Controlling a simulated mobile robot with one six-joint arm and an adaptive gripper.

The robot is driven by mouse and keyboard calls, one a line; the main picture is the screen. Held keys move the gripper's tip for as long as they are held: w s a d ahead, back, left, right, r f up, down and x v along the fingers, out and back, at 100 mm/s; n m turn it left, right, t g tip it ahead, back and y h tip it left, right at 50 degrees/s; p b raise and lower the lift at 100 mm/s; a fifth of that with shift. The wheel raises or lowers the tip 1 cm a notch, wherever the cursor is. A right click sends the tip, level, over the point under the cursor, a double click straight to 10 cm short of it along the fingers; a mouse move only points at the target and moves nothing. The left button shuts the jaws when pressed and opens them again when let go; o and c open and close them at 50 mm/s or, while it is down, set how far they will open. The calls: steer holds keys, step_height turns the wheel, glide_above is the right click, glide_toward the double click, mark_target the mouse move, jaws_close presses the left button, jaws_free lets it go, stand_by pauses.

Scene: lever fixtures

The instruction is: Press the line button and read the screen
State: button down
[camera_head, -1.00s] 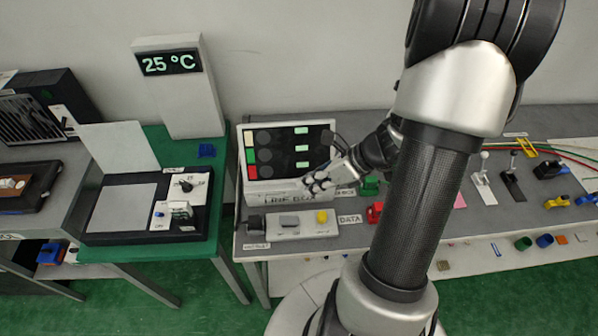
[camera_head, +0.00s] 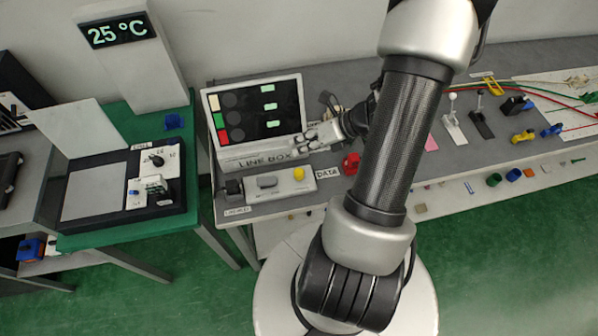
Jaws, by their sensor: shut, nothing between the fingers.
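The line box (camera_head: 263,160) stands on the grey bench, with its name on the front strip. Its dark screen (camera_head: 252,122) has white, green and red squares at left, dim dark circles in the middle and pale green bars at right. A small light panel (camera_head: 281,185) in front of the box carries a grey button or switch (camera_head: 267,182) and a yellow button (camera_head: 299,174). My gripper (camera_head: 303,145) is shut and empty at the lower right corner of the box. I cannot tell whether it touches the box. The small panel's label is too small to read.
A red part (camera_head: 351,163) lies right of the panel near a DATA label (camera_head: 327,174). A display (camera_head: 118,30) reading 25 °C stands on the green table at left. Levers (camera_head: 453,121) and coloured blocks line the bench at right. Green floor lies in front.

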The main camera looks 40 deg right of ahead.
mark_target(300, 169)
step_height(300, 169, down, 8)
steer(key=b, duration=0.6)
steer(key=shift+r, duration=0.2)
steer(key=shift+f, duration=0.15)
stand_by(0.8)
steer(key=shift+f+b, duration=0.3)
steer(key=shift+b, duration=0.05)
steer(key=shift+f+b, duration=0.45)
steer(key=shift+f, duration=0.15)
stand_by(0.6)
steer(key=shift+r, duration=0.1)
steer(key=shift+r+p, duration=1)
steer(key=shift+p, duration=0.05)
step_height(300, 169, up, 5)
steer(key=p, duration=0.4)
steer(key=shift+p, duration=0.4)
